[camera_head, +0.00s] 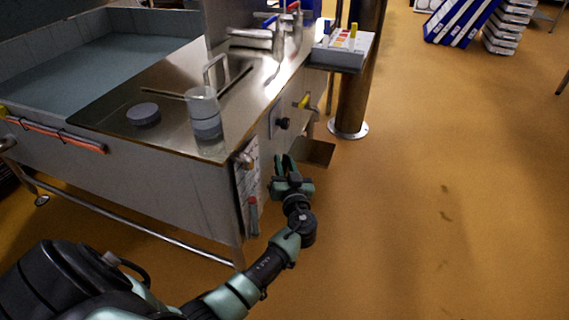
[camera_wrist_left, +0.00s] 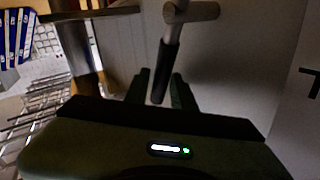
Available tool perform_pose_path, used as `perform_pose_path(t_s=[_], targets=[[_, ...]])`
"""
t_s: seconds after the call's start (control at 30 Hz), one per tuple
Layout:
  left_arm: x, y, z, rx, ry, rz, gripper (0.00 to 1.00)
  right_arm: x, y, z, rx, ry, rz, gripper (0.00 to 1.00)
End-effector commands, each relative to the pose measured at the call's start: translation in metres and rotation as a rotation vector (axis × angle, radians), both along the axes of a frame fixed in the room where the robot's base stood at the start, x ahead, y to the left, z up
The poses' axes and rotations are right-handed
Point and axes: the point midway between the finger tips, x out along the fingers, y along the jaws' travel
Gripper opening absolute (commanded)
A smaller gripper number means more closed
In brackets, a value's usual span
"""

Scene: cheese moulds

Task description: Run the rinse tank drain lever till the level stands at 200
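The steel rinse tank unit (camera_head: 150,185) fills the left of the head view. My left gripper (camera_head: 284,160) is beside its right-hand end face, low down. In the left wrist view, a lever with a dark grip (camera_wrist_left: 168,65) hangs from a round metal shaft (camera_wrist_left: 190,12). The fingers (camera_wrist_left: 160,88) stand apart on either side of the lever's lower end, with gaps visible; contact cannot be told. A pale panel with small marks (camera_head: 247,190) is on the tank's near corner; no level can be read. My right gripper is not in view.
A black knob (camera_head: 283,123) and a yellow-handled valve (camera_head: 304,102) project from the end face. A clear vessel (camera_head: 204,108) and a grey disc (camera_head: 143,114) stand on top. A dark column (camera_head: 358,80) stands behind. The floor to the right (camera_head: 450,200) is open.

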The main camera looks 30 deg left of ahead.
Motion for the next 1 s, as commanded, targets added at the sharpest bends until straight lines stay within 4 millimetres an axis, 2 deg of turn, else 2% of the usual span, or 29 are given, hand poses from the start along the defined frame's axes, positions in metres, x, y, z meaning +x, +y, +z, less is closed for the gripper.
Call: perform_pose_path(t_s=[0.03,0.1,0.13,1.0], targets=[[-0.0002,-0.0001,-0.0001,0.000,0.000,0.000,0.22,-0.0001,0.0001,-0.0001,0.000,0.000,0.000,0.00],[-0.0002,-0.0002,-0.0002,0.000,0.000,0.000,0.03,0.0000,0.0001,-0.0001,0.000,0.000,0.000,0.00],[-0.0002,-0.0002,-0.0002,0.000,0.000,0.000,0.00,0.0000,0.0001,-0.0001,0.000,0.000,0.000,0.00],[-0.0006,-0.0008,-0.0012,-0.001,0.002,0.000,0.00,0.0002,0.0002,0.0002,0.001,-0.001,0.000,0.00]])
